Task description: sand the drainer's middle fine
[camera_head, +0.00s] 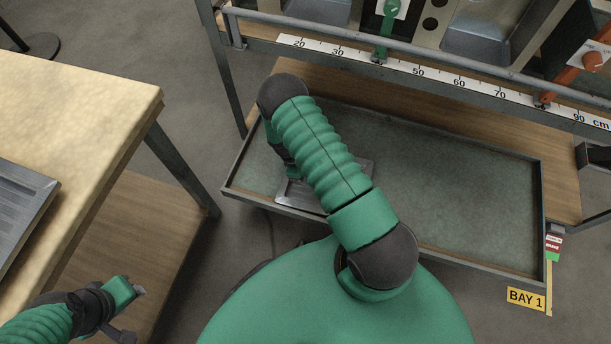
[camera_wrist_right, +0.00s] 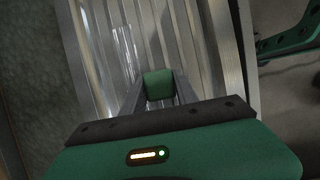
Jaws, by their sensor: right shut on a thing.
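The drainer (camera_head: 347,170) is a grey metal panel lying in the left part of a shallow tray, partly hidden by my right arm. In the right wrist view, the drainer (camera_wrist_right: 196,55) shows long bright ridges. My right gripper (camera_wrist_right: 158,92) is shut on a small green block (camera_wrist_right: 158,79), over the ridged face near its middle. I cannot tell whether the block touches the metal. In the head view this gripper is mostly hidden behind its arm. My left gripper (camera_head: 137,291) is low at the left, apart from the drainer; its jaw opening is unclear.
The dark-framed tray (camera_head: 480,215) has clear room right of my arm. Behind it runs a ruler rail (camera_head: 440,76) with a green stop (camera_head: 384,42) and an orange stop (camera_head: 571,78). A bench (camera_head: 90,100) at left bears another ridged metal panel (camera_head: 22,208). A BAY 1 label (camera_head: 525,298) hangs at right.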

